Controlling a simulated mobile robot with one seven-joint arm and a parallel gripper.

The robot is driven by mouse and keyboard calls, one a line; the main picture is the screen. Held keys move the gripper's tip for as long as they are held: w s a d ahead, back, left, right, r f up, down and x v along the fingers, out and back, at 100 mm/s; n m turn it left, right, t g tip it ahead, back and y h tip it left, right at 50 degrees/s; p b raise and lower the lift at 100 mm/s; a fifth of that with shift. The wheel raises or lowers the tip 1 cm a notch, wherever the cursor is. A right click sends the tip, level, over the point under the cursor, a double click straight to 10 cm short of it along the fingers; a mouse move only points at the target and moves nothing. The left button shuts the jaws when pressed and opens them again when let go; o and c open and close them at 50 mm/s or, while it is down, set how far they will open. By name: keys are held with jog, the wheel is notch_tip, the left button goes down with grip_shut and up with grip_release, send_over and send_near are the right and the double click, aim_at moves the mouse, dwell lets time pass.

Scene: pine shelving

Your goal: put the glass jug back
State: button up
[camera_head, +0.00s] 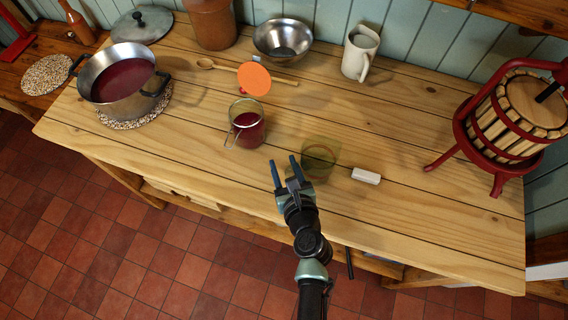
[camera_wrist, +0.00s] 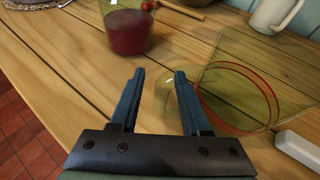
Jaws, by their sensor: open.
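The glass jug (camera_head: 320,157) is a see-through, greenish vessel on the tabletop, right of my gripper (camera_head: 284,161) in the head view. In the wrist view the jug (camera_wrist: 240,88) fills the right side, with a reddish ring low in it. A curved clear part, apparently its handle, shows beside and partly behind the right finger. My gripper (camera_wrist: 159,73) is open, its fingers apart near the table's front edge. I cannot tell whether the right finger touches the jug. No object is clearly held.
A white block (camera_head: 366,176) lies right of the jug. A pot (camera_head: 120,95), bowl (camera_head: 283,55), white pitcher (camera_head: 354,60) and red press (camera_head: 500,120) stand farther off. Front right tabletop is clear.

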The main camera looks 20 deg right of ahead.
jog(key=shift+r, duration=0.2)
jog(key=v, duration=1.2)
jog(key=w+a+r+n+t, duration=0.1)
jog(key=w+r+n+t, duration=0.1)
jog(key=w+r+n, duration=0.6)
jog(key=w+a+r+n+t+y, duration=0.1)
jog(key=w+r+n+t, duration=0.3)
jog(key=r, duration=0.8)
jog(key=w+r+n+g, duration=0.1)
jog(key=w+r+n, duration=0.3)
jog(key=r+n, duration=0.45)
jog(key=s+a+r+n+t, duration=0.15)
jog(key=r+n, duration=0.25)
jog(key=r, duration=0.5)
jog(key=a+r+n+t, duration=0.2)
jog(key=a+r+n, duration=0.1)
jog(key=r, duration=0.6)
jog(key=s+a+r+n+t, duration=0.1)
jog(key=s+r+n, duration=0.3)
jog(key=r, duration=0.5)
jog(key=s+a+r+n+t, duration=0.1)
jog(key=s+r+n+t, duration=0.3)
jog(key=r, duration=0.5)
jog(key=shift+s+a+r+h, duration=0.2)
jog(key=shift+s+h, duration=0.2)
jog(key=shift+s, duration=0.25)
